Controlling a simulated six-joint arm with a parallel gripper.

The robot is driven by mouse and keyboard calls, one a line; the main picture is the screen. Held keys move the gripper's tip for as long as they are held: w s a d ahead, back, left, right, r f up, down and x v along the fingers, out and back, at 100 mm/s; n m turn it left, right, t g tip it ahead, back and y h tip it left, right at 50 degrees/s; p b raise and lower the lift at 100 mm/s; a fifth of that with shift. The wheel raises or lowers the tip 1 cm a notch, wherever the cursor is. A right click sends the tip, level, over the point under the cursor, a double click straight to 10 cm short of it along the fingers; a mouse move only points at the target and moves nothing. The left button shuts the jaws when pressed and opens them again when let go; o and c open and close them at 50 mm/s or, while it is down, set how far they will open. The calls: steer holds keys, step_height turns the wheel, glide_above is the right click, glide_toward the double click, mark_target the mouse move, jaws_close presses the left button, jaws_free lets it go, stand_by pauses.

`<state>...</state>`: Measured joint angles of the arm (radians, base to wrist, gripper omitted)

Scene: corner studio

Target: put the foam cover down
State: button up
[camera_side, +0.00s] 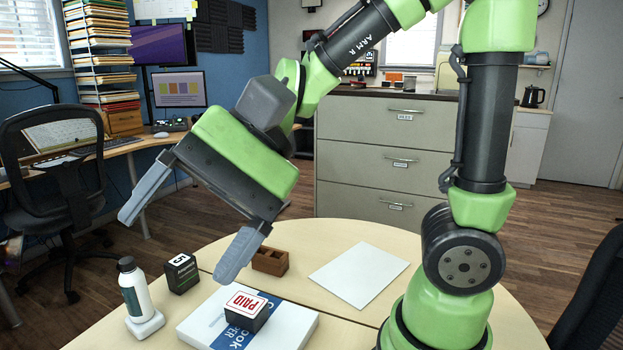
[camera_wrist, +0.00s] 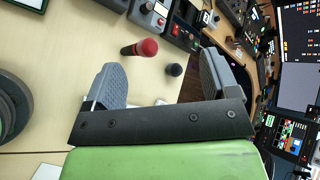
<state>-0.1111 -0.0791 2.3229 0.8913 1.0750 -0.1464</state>
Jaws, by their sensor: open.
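My gripper (camera_side: 176,245) is open, its two grey fingers wide apart and nothing between them. In the side view it hangs tilted above the left part of the round table. In the wrist view my gripper (camera_wrist: 163,64) looks across the table. Beyond the left finger lies a dark handle with a rounded red head (camera_wrist: 149,47), perhaps a microphone with a foam cover. A small dark round piece (camera_wrist: 175,69) shows beside it, between the fingers in the picture but farther off. I cannot tell which one is the foam cover. Neither can be made out in the side view.
The round table (camera_side: 310,238) bears a white book (camera_side: 300,322) with a PAID stamp block (camera_side: 246,308) on it, a white bottle (camera_side: 133,290), a dark block (camera_side: 181,273), a wooden holder (camera_side: 270,260) and a paper sheet (camera_side: 359,274). Control boxes (camera_wrist: 148,17) line the far edge.

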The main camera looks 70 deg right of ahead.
steer(key=s+d+r+n+t+h, duration=0.1)
steer(key=s+d+n+t+h, duration=0.3)
steer(key=d+h, duration=0.4)
steer(key=s+d+n, duration=0.1)
steer(key=s+d, duration=0.1)
steer(key=d, duration=0.2)
steer(key=shift+s+t, duration=0.3)
steer(key=shift+s, duration=0.05)
